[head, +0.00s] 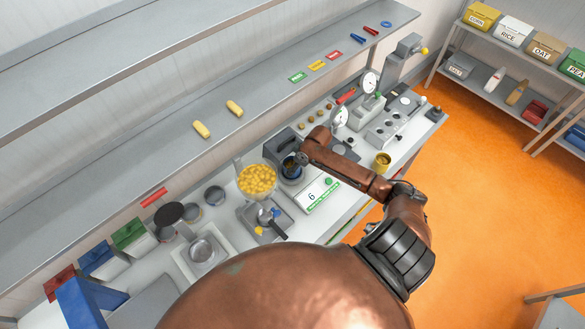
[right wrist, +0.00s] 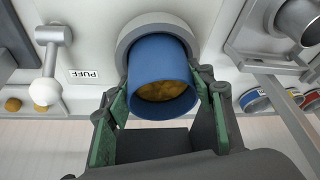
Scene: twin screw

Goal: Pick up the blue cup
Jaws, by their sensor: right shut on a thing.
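The blue cup (right wrist: 163,73) is in the middle of the right wrist view, with yellow-brown contents visible inside it. The fingers of my right gripper (right wrist: 165,98) are shut on it from both sides. The cup's far end is at a round grey ring (right wrist: 125,40); I cannot tell whether they touch. My left gripper is not seen in either view.
A bowl of yellow pieces (head: 257,180) stands just left of the cup in the head view. A gold cup (head: 383,159) stands near the counter's front edge. A "PUFF" label (right wrist: 84,73) and lever (right wrist: 52,50) are close by.

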